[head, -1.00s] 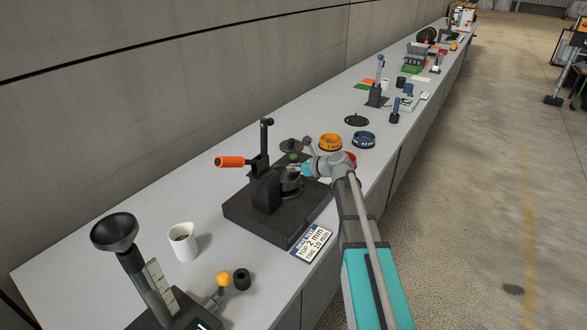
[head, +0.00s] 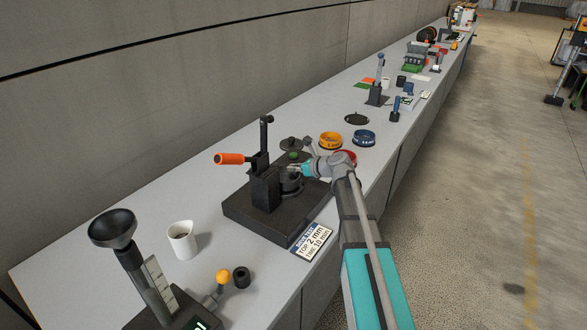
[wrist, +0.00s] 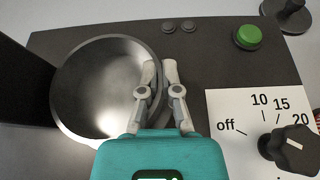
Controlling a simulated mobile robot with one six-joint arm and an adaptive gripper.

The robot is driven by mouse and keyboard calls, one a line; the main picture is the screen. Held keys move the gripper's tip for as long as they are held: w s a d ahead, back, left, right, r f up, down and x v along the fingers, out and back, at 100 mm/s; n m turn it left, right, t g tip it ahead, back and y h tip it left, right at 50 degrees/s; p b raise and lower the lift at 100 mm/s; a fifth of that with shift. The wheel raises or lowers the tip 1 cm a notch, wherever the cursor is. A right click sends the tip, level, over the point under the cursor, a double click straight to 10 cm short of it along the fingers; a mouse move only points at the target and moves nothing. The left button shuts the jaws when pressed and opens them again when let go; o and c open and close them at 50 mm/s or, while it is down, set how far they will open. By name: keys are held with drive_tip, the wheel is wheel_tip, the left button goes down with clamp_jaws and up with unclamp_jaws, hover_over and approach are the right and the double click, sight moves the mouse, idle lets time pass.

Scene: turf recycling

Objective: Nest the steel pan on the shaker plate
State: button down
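The steel pan (wrist: 95,85) is a round, open, empty dish with a shiny inside. In the head view the pan (head: 291,187) shows low in the dark shaker, beside its black post (head: 265,185). My gripper (wrist: 159,68) has its two pale fingers close together on either side of the pan's right rim, pinching the wall. In the head view my gripper (head: 290,170) reaches in from the right. The pan looks roughly level. The shaker plate is hidden beneath it, so I cannot tell whether they touch.
Yellow (head: 330,141) and blue (head: 364,138) sieve rings stand behind.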

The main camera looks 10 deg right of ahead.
drive_tip(key=shift+f, duration=0.1)
drive_tip(key=c, duration=0.7)
unclamp_jaws()
drive_tip(key=o, duration=0.3)
wheel_tip(320, 180, up, 9)
drive_tip(key=p, duration=0.8)
drive_tip(key=shift+f+p, duration=0.2)
drive_tip(key=shift+p, duration=0.1)
idle(0.5)
